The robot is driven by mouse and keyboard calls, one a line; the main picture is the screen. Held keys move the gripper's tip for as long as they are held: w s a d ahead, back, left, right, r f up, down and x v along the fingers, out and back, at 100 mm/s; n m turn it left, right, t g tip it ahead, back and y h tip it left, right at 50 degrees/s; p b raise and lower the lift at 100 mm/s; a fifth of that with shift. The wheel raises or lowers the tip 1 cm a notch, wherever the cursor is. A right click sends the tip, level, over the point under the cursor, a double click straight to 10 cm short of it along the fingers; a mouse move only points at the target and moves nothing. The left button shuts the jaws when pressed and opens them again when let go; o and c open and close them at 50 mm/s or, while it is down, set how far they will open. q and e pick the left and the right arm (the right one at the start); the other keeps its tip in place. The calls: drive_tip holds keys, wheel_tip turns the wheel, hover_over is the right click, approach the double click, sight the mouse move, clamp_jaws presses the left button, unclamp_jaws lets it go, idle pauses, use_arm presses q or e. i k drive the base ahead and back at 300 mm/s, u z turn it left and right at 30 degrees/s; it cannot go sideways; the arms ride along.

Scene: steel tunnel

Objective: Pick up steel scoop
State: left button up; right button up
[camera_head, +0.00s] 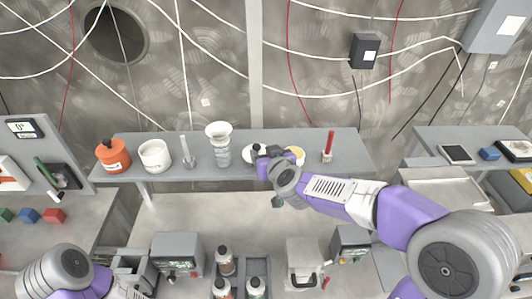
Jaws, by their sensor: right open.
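My right gripper (262,160) is over the middle of the grey shelf (350,168), its dark fingers beside a white dish (247,149). It is open, and nothing shows clearly between its fingers. A dish with yellow contents (297,153) is partly hidden behind the right wrist. I cannot pick out the steel scoop for certain. A slim grey metal piece (187,151) stands upright on the shelf, left of the gripper and apart from it; its shape is too small to name. My left arm shows at the lower left, but its gripper is not visible.
An orange container (113,156), a white jar (154,156) and a ribbed clear vessel (219,146) stand on the left of the shelf. A red-handled tool (328,147) stands at the right. Below are bottles (225,261) and grey instruments (177,255).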

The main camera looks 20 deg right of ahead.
sight(188, 161)
drive_tip(key=k, duration=1)
